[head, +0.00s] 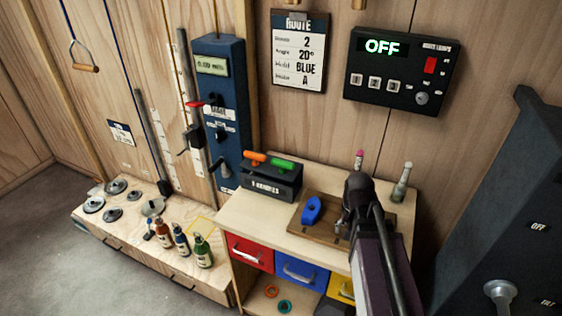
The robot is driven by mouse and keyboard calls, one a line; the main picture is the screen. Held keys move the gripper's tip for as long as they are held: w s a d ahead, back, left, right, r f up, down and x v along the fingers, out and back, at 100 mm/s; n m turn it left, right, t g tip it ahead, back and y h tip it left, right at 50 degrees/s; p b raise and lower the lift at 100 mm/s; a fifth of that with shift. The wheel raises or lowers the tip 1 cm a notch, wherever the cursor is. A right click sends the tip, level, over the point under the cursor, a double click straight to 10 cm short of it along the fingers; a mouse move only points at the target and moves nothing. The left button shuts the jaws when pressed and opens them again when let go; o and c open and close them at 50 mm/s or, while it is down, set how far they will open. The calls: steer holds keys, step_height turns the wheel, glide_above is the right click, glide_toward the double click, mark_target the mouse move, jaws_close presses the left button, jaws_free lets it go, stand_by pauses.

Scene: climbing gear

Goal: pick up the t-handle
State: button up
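A dark holder box (262,184) with a white label that seems to read "T HANDLES" stands at the back left of the wooden bench. An orange handle (254,157) and a green handle (282,164) lie across its top. Their lower parts are hidden in the box. My gripper (347,226) is over the wooden board at the right of the bench, to the right of the box and apart from both handles. My own arm largely hides its fingers, so their opening is unclear.
A blue climbing hold (312,209) sits on the brown board (294,222), between the box and my gripper. A pink-tipped item (359,160) and a grey bottle-like item (402,182) stand behind. Several bottles stand on the lower left platform (130,233). A blue column (226,110) rises behind the box.

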steer(key=w+a+r+m+p, duration=1)
steer(key=w+r+p, duration=0.15)
steer(key=w, duration=0.25)
step_height(320, 180, up, 8)
steer(key=m+p, duration=0.7)
steer(key=m, duration=0.2)
glide_above(283, 161)
steer(key=shift+d+r, duration=0.15)
step_height(283, 161, down, 9)
steer(key=b, duration=0.8)
steer(key=shift+r, duration=0.2)
steer(key=shift+f+b, duration=0.15)
steer(key=shift+b, duration=0.2)
steer(key=shift+f+b, duration=2.45)
